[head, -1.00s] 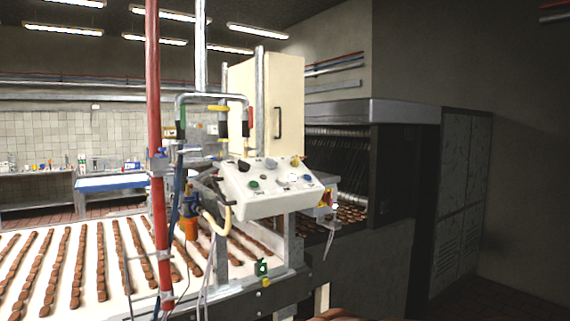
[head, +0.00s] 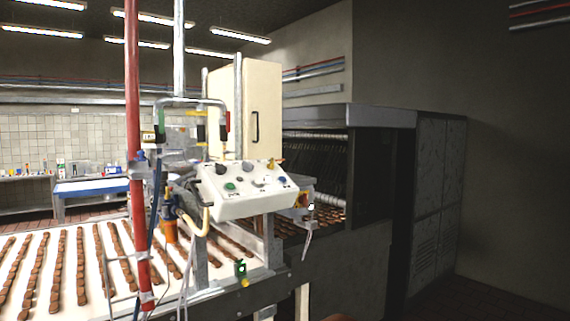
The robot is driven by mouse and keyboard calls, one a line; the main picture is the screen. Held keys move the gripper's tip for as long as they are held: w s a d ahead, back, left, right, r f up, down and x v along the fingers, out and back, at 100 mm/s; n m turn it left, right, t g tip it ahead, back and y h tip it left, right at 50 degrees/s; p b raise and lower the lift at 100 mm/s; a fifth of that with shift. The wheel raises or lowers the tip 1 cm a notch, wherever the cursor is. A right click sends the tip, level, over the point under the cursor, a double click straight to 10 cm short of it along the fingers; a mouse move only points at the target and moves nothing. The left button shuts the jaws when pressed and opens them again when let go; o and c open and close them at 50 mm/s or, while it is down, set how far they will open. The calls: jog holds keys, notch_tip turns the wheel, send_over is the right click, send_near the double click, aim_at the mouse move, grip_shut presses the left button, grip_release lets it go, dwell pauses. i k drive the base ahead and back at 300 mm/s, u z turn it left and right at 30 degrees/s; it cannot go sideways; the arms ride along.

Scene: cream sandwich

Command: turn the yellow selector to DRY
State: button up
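A white sloped control panel (head: 235,206) stands above the conveyor near the middle of the head view. Its face carries several small knobs and buttons, among them a green button (head: 231,186), a dark knob (head: 220,169) and a blue button (head: 282,180). A small yellowish knob (head: 275,163) sits near the panel's top right corner; it may be the yellow selector. Its pointing direction and any DRY label are too small to read.
A conveyor (head: 20,290) with rows of brown biscuits runs at the lower left. A red vertical pipe (head: 134,110) stands left of the panel. A dark machine (head: 380,170) is behind it on the right.

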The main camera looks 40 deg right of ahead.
aim_at(271, 166)
jog(key=z, duration=0.5)
jog(key=k, duration=1.1)
jog(key=u, duration=0.3)
jog(key=i, duration=0.65)
jog(key=u, duration=0.85)
jog(key=i, duration=0.9)
jog(key=z, duration=0.8)
jog(key=i, duration=0.75)
jog(key=z, duration=0.8)
